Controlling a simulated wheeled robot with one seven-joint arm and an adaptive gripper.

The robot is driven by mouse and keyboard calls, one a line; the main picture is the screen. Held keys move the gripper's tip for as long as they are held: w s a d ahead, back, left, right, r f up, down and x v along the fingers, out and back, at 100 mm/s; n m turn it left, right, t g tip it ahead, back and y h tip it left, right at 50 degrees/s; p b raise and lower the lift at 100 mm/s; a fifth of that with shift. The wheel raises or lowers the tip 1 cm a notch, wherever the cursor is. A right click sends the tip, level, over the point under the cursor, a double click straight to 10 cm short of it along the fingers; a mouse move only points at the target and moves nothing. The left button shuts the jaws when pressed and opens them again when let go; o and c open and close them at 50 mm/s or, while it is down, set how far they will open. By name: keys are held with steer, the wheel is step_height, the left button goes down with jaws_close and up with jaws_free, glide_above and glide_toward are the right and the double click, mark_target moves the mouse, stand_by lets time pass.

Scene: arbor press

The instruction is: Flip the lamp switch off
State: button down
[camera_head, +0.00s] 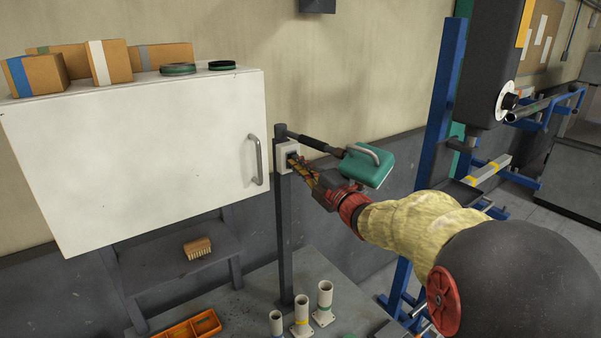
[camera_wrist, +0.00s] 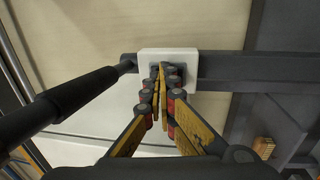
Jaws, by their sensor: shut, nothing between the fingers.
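The lamp switch is a white box (camera_head: 284,151) on a dark upright post, just right of the white cabinet. In the wrist view the white switch box (camera_wrist: 146,58) has a dark centre, mostly hidden behind my fingertips. My gripper (camera_head: 294,160) is shut and empty, with its tips at the front of the switch. It also shows in the wrist view (camera_wrist: 165,72). I cannot tell whether the tips touch the switch or which way its lever sits. The green lamp head (camera_head: 367,166) hangs on a dark arm to the right of the post, above my gripper.
The white cabinet (camera_head: 130,150) with a metal handle stands close on the left, with boxes on top. A brush (camera_head: 197,248) lies on a lower shelf. Several white tubes (camera_head: 325,300) stand below the switch, and an orange tray (camera_head: 190,328) lies nearby. A blue frame (camera_head: 440,110) is at right.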

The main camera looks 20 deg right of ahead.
steer(key=shift+r+p, duration=0.25)
steer(key=shift+p, duration=0.45)
steer(key=shift+s+f+p, duration=0.1)
steer(key=shift+f+p, duration=0.05)
steer(key=shift+p, duration=0.75)
steer(key=f+b+v, duration=0.1)
steer(key=b+v, duration=0.3)
steer(key=v, duration=1.1)
steer(key=s+a+f+m+g+h+b, duration=0.1)
steer(key=s+f+m+g+h+b, duration=0.2)
steer(key=f+m+b, duration=0.4)
steer(key=s+a+f+m+g+h+b, duration=0.1)
steer(key=s+f+m+g+h+b, duration=0.2)
steer(key=f+m+b, duration=0.4)
steer(key=shift+f+g+h, duration=0.3)
steer(key=shift+f+h, duration=0.5)
steer(key=shift+f, duration=2.05)
steer(key=shift+a+m, duration=0.1)
steer(key=shift+m, duration=0.2)
